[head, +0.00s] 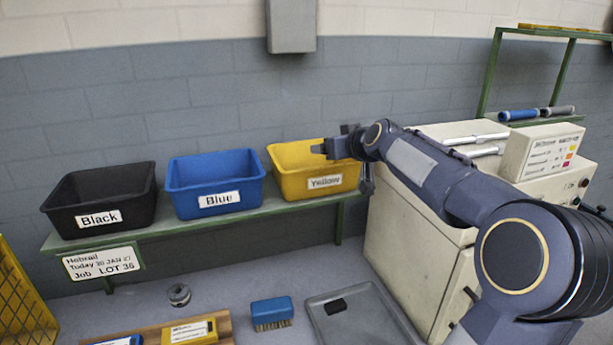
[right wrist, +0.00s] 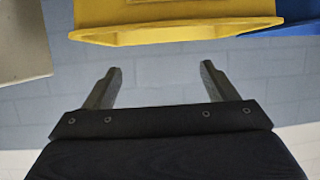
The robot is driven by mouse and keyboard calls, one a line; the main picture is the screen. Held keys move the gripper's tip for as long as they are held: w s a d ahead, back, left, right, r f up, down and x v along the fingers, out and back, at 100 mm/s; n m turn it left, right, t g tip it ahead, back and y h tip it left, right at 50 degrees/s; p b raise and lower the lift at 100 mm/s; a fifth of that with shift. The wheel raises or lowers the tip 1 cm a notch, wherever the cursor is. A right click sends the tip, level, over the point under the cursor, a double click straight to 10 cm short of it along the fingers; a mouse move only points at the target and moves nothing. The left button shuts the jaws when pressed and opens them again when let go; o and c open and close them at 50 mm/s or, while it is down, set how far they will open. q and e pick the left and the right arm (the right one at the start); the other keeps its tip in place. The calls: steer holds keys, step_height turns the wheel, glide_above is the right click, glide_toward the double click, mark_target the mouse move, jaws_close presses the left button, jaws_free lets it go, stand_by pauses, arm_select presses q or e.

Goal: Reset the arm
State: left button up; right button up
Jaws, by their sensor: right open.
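My right arm reaches in from the right in the head view, and its gripper (head: 340,146) is at the yellow bin (head: 318,185), by its right rear rim. In the right wrist view the two fingers of the gripper (right wrist: 155,85) are spread apart with nothing between them. The yellow bin also shows there (right wrist: 180,33), just beyond the fingertips. I cannot tell whether the gripper touches the bin. My left gripper is not in view.
A black bin (head: 100,197) and a blue bin (head: 214,184) stand left of the yellow one on a green shelf (head: 160,236). A pale machine cabinet (head: 415,250) is on the right. Below lie a blue brush (head: 271,311), a grey tray (head: 375,325) and a metal ring (head: 179,294).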

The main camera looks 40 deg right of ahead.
steer(key=shift+s, duration=0.1)
stand_by(0.3)
steer(key=s+a+f+g+y, duration=0.1)
steer(key=s+a+f, duration=0.25)
steer(key=a, duration=0.25)
steer(key=s+a+f+n+g+y, duration=0.1)
steer(key=s+a+f+y, duration=0.1)
steer(key=s+a, duration=0.35)
steer(key=s+a+f+g+y, duration=0.1)
steer(key=s+a+f, duration=0.1)
steer(key=s+a, duration=0.35)
steer(key=s+a+f+g+y, duration=0.3)
steer(key=s+a+f+g, duration=0.1)
steer(key=s+a+f, duration=0.8)
steer(key=s+f, duration=0.1)
steer(key=s, duration=0.1)
steer(key=shift+s+f+g, duration=0.15)
steer(key=shift+s+g, duration=0.15)
steer(key=shift+s, duration=0.1)
steer(key=shift+c, duration=0.5)
